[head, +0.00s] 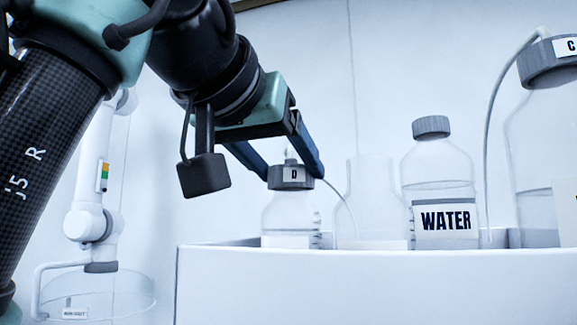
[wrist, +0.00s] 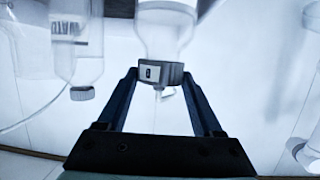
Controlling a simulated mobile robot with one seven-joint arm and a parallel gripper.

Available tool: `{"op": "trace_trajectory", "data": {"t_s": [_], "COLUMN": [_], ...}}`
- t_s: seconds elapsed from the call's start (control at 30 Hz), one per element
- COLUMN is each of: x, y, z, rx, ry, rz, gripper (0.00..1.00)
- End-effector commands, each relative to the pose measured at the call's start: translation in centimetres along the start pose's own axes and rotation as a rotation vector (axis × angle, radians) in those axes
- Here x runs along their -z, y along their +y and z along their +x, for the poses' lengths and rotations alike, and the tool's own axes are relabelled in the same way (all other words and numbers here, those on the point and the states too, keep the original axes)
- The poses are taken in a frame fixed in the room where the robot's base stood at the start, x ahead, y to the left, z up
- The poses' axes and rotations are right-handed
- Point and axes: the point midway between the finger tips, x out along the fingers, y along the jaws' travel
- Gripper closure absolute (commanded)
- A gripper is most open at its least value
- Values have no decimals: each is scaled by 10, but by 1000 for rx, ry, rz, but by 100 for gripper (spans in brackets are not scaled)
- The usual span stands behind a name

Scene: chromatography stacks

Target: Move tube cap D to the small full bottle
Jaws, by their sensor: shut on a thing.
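Tube cap D (head: 291,178) is a grey ribbed cap with a white D label. It sits upright at the neck of a clear bottle (head: 287,212) with a low liquid level. A thin tube leaves its top and bends down to the right. My gripper (head: 293,172) is shut on the cap, one finger on each side; the wrist view also shows the cap (wrist: 160,74) between the fingers. A small WATER bottle (head: 436,172) stands to the right, well filled and closed by a plain grey cap (head: 431,127). Whether cap D touches its bottle's neck is unclear.
A clear uncapped bottle (head: 371,207) stands between cap D's bottle and the WATER bottle. A large bottle with cap C (head: 548,63) is at the far right. The white tray's front wall (head: 375,285) hides the bottle bases. A glass dish (head: 97,293) is at lower left.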

Motion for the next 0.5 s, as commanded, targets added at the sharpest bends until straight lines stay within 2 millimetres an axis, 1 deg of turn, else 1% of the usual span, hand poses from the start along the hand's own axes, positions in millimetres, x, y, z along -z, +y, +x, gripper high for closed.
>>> {"op": "trace_trajectory", "data": {"t_s": [0.27,0.3,0.47,0.5], "x": [-2,-2,-2,-2], "y": [0,0,0,0], "z": [0,0,0,0], "rx": [-1,-1,-1,-1], "ry": [1,1,1,1], "rz": [0,0,0,0], "gripper": [90,31,2,0]}}
